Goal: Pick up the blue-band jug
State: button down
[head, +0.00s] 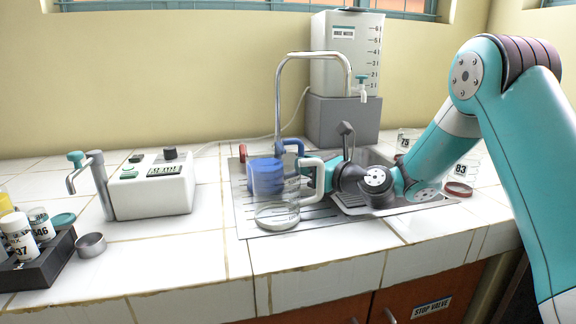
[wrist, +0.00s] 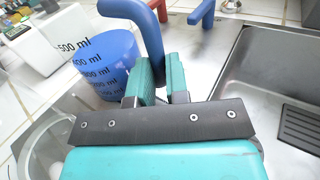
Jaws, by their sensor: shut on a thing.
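The blue-band jug (head: 265,174) stands on the drainboard in the head view, partly hidden behind a clear jug. In the wrist view the blue jug (wrist: 108,62) shows black "500 ml" marks and a blue handle (wrist: 150,35). My gripper (wrist: 163,72) has its teal fingers shut on that handle, one on each side. In the head view my gripper reaches in from the right, and its fingertips are largely hidden behind the clear jug's handle. I cannot tell whether the jug's base touches the drainboard.
The clear jug (head: 277,214) with a pale handle stands just in front; its rim (wrist: 28,135) shows at lower left in the wrist view. A white device (head: 150,190) stands left, with clear tiles between.

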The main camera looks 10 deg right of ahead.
notch_tip(320, 180, up, 20)
jog(key=p, duration=0.6)
jog(key=shift+p, duration=0.3)
dwell(0.4)
jog(key=shift+s, duration=0.1)
